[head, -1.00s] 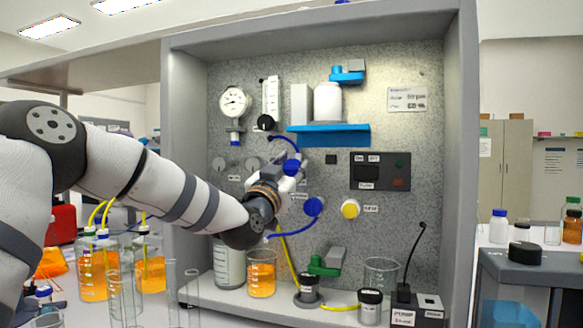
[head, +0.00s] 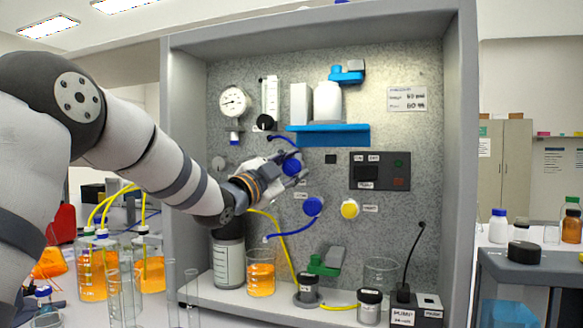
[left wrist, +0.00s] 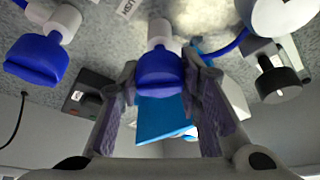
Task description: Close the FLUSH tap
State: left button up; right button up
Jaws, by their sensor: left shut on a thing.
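A blue tap knob (head: 292,166) on a white stem sits on the speckled panel, in the upper row. My left gripper (head: 282,172) reaches it from the left and is shut on it. In the left wrist view the blue knob (left wrist: 159,72) sits between the two finger pads, with its white stem running to the panel. A second blue tap (head: 313,206) is lower right, clear of the gripper, and also shows in the left wrist view (left wrist: 37,60). My right gripper is not in view.
A yellow knob (head: 350,209) and a black switch box (head: 379,171) are to the right. A blue shelf (head: 330,135) with white bottles is just above. A pressure gauge (head: 234,101) is upper left. Glass beakers, including one of orange liquid (head: 261,279), stand below.

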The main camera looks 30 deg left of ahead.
pick_arm(q)
jog(key=m+g, duration=0.1)
jog(key=m, duration=0.2)
jog(key=m+g+h, duration=0.1)
jog(key=m, duration=0.2)
jog(key=shift+f+m+g, duration=0.1)
jog(key=shift+m+g, duration=0.7)
jog(key=shift+m, duration=1.3)
jog(key=o, duration=1.2)
jog(key=shift+s, duration=0.15)
jog(key=s, duration=0.4)
jog(key=s+a, duration=0.1)
jog(key=s, duration=0.6)
jog(key=shift+s+a+r, duration=0.3)
jog(key=shift+a+r, duration=0.05)
jog(key=shift+r, duration=0.05)
